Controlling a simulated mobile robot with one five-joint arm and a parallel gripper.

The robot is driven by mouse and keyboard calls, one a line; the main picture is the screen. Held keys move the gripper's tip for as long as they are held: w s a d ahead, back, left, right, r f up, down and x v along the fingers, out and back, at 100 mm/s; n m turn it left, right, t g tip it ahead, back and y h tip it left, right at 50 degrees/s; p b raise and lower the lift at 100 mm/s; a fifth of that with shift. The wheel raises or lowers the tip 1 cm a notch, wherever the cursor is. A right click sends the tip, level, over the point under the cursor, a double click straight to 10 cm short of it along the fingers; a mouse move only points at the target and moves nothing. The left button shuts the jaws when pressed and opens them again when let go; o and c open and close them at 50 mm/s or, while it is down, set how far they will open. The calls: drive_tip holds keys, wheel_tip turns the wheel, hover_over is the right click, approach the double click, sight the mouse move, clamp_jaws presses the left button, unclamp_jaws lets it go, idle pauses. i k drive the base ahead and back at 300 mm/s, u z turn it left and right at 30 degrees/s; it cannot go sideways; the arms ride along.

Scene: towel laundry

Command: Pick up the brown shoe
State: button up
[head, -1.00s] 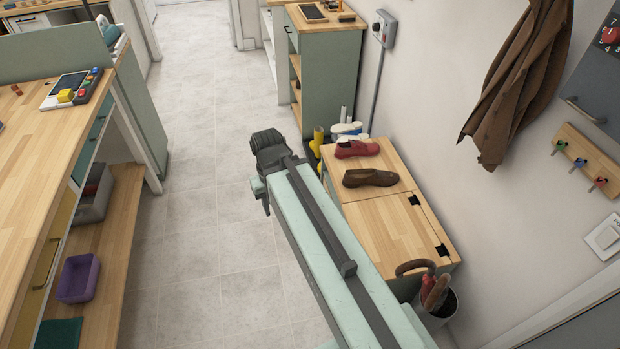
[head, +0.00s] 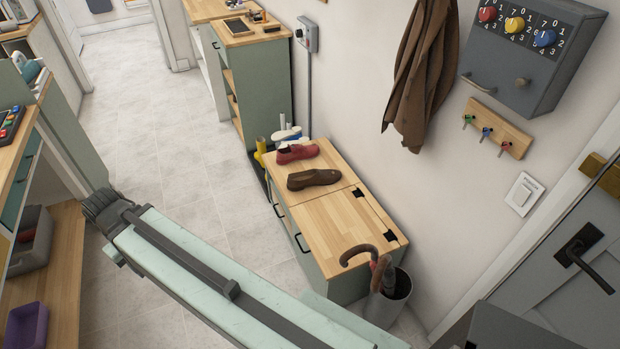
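The brown shoe (head: 314,179) lies on the wooden top of a low green cabinet (head: 338,228), right of the picture's middle. A red shoe (head: 297,152) lies just behind it. My arm stretches from the bottom of the head view toward the left, over the floor, apart from the cabinet and the shoe. The end of my arm is at the left, but the gripper's fingers are hidden, so I cannot tell whether they are open or shut.
An umbrella bin (head: 388,301) stands at the cabinet's near right corner. White shoes and yellow boots (head: 261,152) are behind the cabinet. A brown coat (head: 423,80) hangs on the right wall. A workbench stands at the left. The tiled floor (head: 165,130) between is clear.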

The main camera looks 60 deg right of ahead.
sight(297, 181)
drive_tip(key=u, duration=0.05)
drive_tip(key=i, duration=1)
drive_tip(key=z, duration=0.05)
